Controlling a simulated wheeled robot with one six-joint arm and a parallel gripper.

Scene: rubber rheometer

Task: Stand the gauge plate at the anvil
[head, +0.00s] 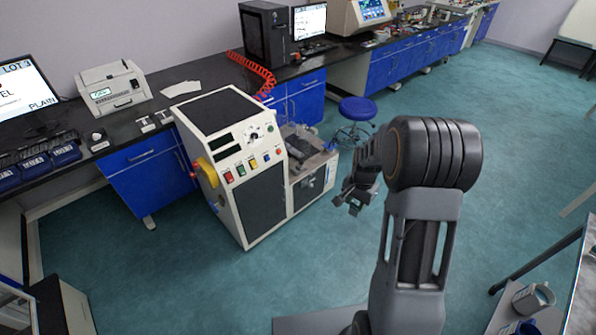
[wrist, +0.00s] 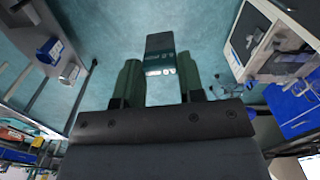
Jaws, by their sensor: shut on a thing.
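My gripper (wrist: 160,82) is shut on the gauge plate (wrist: 158,48), a dark flat plate with pale lettering and a bright lower band. The plate sticks out beyond the green fingers, over the floor in the wrist view. In the head view my gripper (head: 354,200) hangs in the air to the right of the cream machine (head: 235,150), apart from it; the plate is hard to make out there. The machine's low open side bed (head: 310,155) carries dark metal parts. I cannot tell which of them is the anvil.
A black-topped bench with blue cabinets (head: 145,170) runs behind the machine. A blue stool (head: 357,108) stands beyond the bed. A table with mugs (head: 533,297) is at the lower right. Teal floor (head: 330,240) is clear between machine and arm.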

